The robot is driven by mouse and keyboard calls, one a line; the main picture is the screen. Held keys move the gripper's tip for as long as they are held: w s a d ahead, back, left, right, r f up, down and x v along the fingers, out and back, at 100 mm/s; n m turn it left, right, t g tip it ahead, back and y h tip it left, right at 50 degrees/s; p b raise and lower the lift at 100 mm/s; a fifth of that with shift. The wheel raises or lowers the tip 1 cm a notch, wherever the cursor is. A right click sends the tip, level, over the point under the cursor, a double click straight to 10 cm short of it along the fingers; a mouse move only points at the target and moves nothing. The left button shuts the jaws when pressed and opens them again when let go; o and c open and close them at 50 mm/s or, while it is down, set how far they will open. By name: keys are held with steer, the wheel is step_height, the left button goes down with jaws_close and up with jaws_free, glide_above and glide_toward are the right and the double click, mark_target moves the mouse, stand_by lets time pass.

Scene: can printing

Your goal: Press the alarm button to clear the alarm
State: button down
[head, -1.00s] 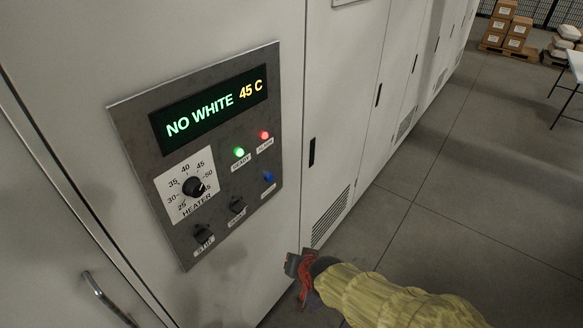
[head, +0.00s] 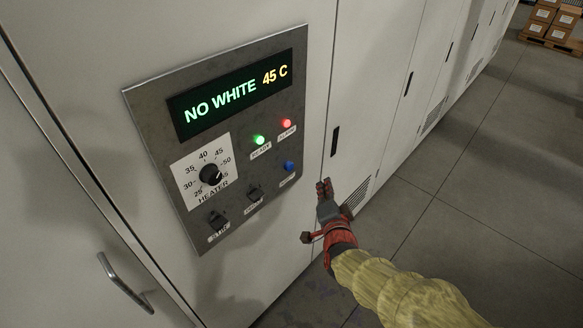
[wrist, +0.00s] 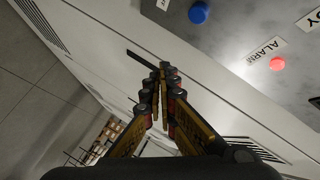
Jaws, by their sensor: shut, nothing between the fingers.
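The control panel (head: 150,112) is on the white cabinet front. Its display (head: 238,95) reads "NO WHITE 45 C". A red light labelled ALARM (head: 286,123) is lit, and a green READY light (head: 258,140) is lit to its left. A blue button (head: 289,166) sits below the red light, its label too small to read. In the wrist view the blue button (wrist: 199,12) is at the top and the red light (wrist: 277,64) at the right. My gripper (head: 324,186) is shut and empty, right of the blue button and apart from the panel.
A heater dial (head: 211,174) and two black switches, left (head: 217,220) and right (head: 254,193), are on the panel. A cabinet handle (head: 125,285) juts out at lower left. Boxes on a pallet (head: 550,22) stand far off. The floor (head: 470,200) to the right is clear.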

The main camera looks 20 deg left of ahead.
mark_target(288, 166)
steer(key=w+a, duration=0.3)
steer(key=a, duration=0.5)
steer(key=shift+w+p, duration=0.2)
steer(key=shift+p, duration=0.1)
steer(key=shift+a, duration=0.3)
stand_by(1.2)
steer(key=shift+w+a+b, duration=0.15)
steer(key=shift+a+b, duration=0.05)
steer(key=shift+b, duration=0.2)
steer(key=shift+w+a, duration=0.3)
steer(key=shift+a, duration=0.5)
stand_by(1.0)
steer(key=shift+d+b, duration=0.15)
steer(key=shift+b, duration=0.15)
steer(key=shift+s+d+b, duration=0.2)
steer(key=shift+s+d, duration=0.05)
steer(key=shift+d, duration=0.3)
steer(key=shift+s+d+b, duration=0.2)
steer(key=shift+s+d, duration=0.05)
steer(key=shift+d, duration=0.25)
